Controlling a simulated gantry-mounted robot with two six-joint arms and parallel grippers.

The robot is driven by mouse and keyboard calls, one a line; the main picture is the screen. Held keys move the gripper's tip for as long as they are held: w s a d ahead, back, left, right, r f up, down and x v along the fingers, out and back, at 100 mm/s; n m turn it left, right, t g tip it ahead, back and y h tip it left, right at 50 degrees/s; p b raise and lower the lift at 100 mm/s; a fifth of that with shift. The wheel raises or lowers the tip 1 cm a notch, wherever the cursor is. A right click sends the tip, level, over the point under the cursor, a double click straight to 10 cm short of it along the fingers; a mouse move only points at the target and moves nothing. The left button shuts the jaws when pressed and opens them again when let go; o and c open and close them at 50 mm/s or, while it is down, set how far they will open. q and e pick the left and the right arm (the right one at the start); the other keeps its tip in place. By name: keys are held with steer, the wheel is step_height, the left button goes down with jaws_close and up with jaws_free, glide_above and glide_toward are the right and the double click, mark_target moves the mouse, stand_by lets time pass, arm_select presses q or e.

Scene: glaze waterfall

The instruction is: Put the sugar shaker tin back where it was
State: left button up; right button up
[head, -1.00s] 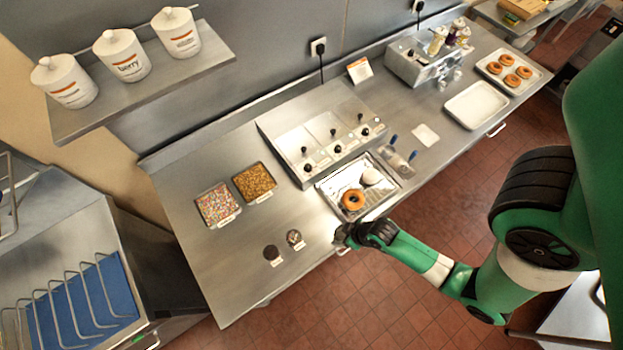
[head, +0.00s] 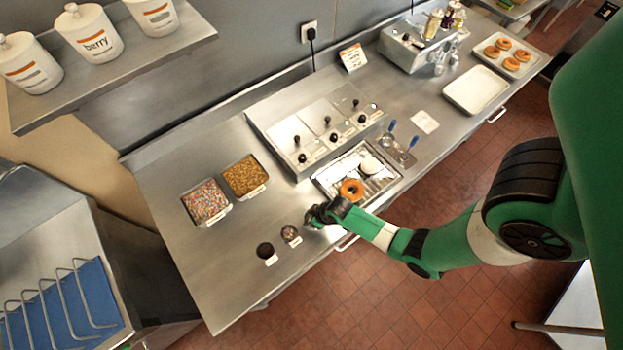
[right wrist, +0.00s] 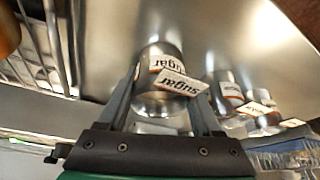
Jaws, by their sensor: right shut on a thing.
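The sugar shaker tin (right wrist: 158,62) is a shiny metal cylinder with a "sugar" label, seen between my right fingers in the right wrist view. My right gripper (right wrist: 163,105) is shut on it. A small "sugar" name card (right wrist: 180,84) shows in front of the tin, partly overlapping it. In the head view my right gripper (head: 314,216) is at the counter's front part, just right of two dark-topped shaker tins. The held tin is hidden or too small to make out there. I cannot tell whether it touches the counter. My left gripper is not in view.
Two other shaker tins (head: 264,250) (head: 290,233) with cards stand left of my gripper. A tray with a glazed donut (head: 351,190) and a white round thing is just behind right. Sprinkle trays (head: 206,201) (head: 245,176) lie further left. The counter's front left is clear.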

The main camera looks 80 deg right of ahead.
steer(key=shift+f, duration=0.1)
steer(key=o, duration=1.5)
steer(key=p+v, duration=0.4)
steer(key=v, duration=0.3)
steer(key=shift+r+p, duration=0.2)
steer(key=shift+p, duration=0.2)
steer(key=shift+s+r, duration=0.1)
steer(key=shift+r, duration=0.15)
steer(key=shift+a, duration=0.1)
steer(key=shift+f, duration=0.1)
